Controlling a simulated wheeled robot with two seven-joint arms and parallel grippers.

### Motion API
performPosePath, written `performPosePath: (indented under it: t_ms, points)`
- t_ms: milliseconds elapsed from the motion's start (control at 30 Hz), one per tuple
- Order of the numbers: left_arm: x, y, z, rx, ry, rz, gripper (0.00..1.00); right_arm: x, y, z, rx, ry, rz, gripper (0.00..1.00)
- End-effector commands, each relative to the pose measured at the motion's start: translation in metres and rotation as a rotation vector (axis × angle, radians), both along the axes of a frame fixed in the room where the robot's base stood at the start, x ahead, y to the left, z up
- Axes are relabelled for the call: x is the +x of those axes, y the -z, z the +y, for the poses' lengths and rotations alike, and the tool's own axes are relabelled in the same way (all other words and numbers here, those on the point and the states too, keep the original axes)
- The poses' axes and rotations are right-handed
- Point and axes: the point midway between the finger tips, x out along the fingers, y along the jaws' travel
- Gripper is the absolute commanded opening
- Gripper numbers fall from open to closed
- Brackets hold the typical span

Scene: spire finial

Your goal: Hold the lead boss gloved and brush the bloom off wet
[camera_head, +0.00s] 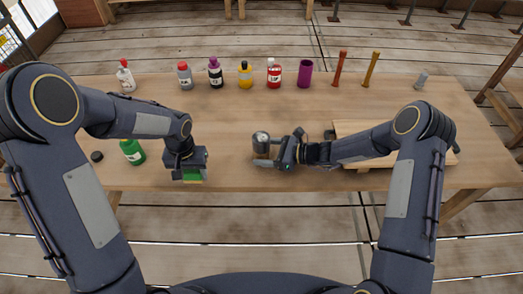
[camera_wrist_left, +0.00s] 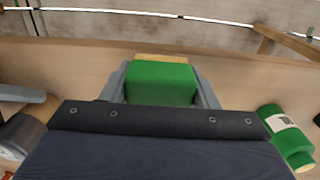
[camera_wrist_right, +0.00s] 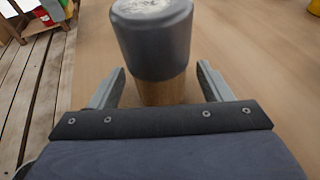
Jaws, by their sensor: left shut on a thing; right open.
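The lead boss (camera_head: 261,138) is a dull grey cylinder with a pale, mottled top. It stands on a wooden post (camera_wrist_right: 163,91) at the middle of the table; in the right wrist view the boss (camera_wrist_right: 155,48) is upright. My right gripper (camera_head: 273,161) is open, its fingers on either side of the post below the boss, apart from it as far as I can see. My left gripper (camera_head: 190,174) is shut on a green block (camera_wrist_left: 160,84) with a tan strip along one edge, held left of the boss. No glove can be made out.
A green bottle (camera_head: 132,151) and a small black disc (camera_head: 96,156) are at the left. Several bottles, including a yellow one (camera_head: 245,75), a purple cup (camera_head: 304,74) and two upright handles (camera_head: 340,68) line the back. A wooden board (camera_head: 350,129) lies under my right arm.

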Motion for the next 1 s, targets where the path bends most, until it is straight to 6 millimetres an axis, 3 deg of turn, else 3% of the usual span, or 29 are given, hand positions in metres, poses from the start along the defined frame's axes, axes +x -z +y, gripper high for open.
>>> performPosePath:
  t_ms: [367, 600, 1000]
  points:
    - [0.0001, 0.0021, -0.0001, 0.0, 0.0, 0.0, 0.36, 0.0011, 0.0004, 0.0039, 0.0, 0.0, 0.0, 0.72]
    - [0.0001, 0.0022, -0.0001, 0.0, 0.0, 0.0, 0.36, 0.001, 0.0006, 0.0037, 0.0, 0.0, 0.0, 0.41]
    - [0.0001, 0.0022, -0.0001, 0.0, 0.0, 0.0, 0.36, 0.0011, 0.0006, 0.0034, 0.0, 0.0, 0.0, 0.39]
